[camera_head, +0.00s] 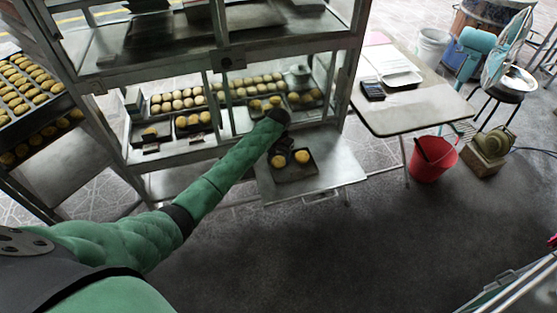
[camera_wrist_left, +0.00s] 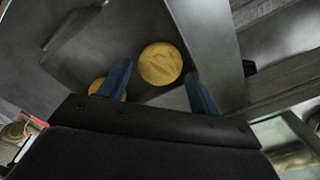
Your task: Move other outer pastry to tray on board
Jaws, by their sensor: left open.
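The board (camera_head: 335,165) juts out in front of the rack. A dark tray (camera_head: 296,176) on it holds two round golden pastries, a left one (camera_head: 278,161) and a right one (camera_head: 302,157). My left gripper (camera_head: 281,146) hangs over the back of this tray, partly hidden by my wrist. In the left wrist view its blue fingers (camera_wrist_left: 158,80) are open. A pastry (camera_wrist_left: 161,64) shows in the gap between the fingertips, and I cannot tell how far below it is. Another pastry (camera_wrist_left: 97,87) is partly hidden by the left finger. My right gripper is out of view.
The rack shelf behind holds small trays of pastries (camera_head: 187,122) and rows of paler ones (camera_head: 178,101). Rack posts and upper shelves crowd my arm. A table (camera_head: 415,112) and a red bucket (camera_head: 432,160) stand to the right. The floor in front is clear.

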